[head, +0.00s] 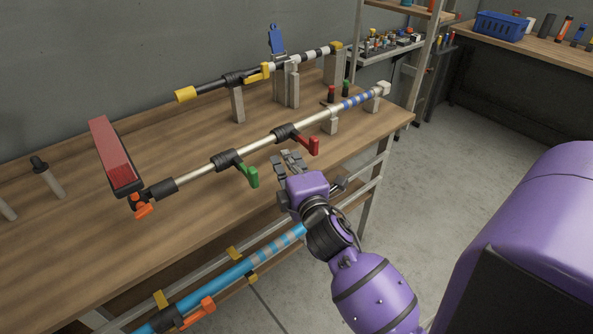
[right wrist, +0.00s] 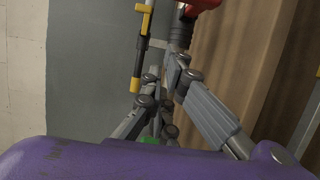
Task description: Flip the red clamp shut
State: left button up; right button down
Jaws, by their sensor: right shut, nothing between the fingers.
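The red clamp (head: 313,145) is a red lever on a black collar around the front silver pole (head: 258,145). Its lever sticks out from the pole toward the table's front edge. It also shows at the top of the right wrist view (right wrist: 203,4). My right gripper (head: 290,160) is shut and empty, just in front of the pole, left of the red lever and right of the green clamp (head: 250,174). In the right wrist view its fingertips (right wrist: 168,66) point toward the black collar; contact cannot be told. My left gripper is not in view.
A red block-shaped head (head: 110,150) is at the pole's left end, with an orange lever (head: 143,211) below. A second pole with a yellow clamp (head: 257,74) lies behind. A blue pole (head: 225,282) is below the table (head: 60,235), whose front left is clear.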

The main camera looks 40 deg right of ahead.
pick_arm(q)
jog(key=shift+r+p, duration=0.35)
pick_arm(e)
jog(key=d, duration=0.4)
jog(key=shift+w+d, duration=0.1)
jog(key=shift+w, duration=0.25)
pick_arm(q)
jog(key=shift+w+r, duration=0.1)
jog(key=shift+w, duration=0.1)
pick_arm(e)
jog(key=shift+d, duration=0.1)
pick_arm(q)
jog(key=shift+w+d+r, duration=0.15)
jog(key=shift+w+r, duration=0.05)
pick_arm(e)
jog(key=shift+s+d+n+y, duration=0.25)
jog(key=shift+n+y, duration=0.15)
jog(key=shift+y, duration=0.2)
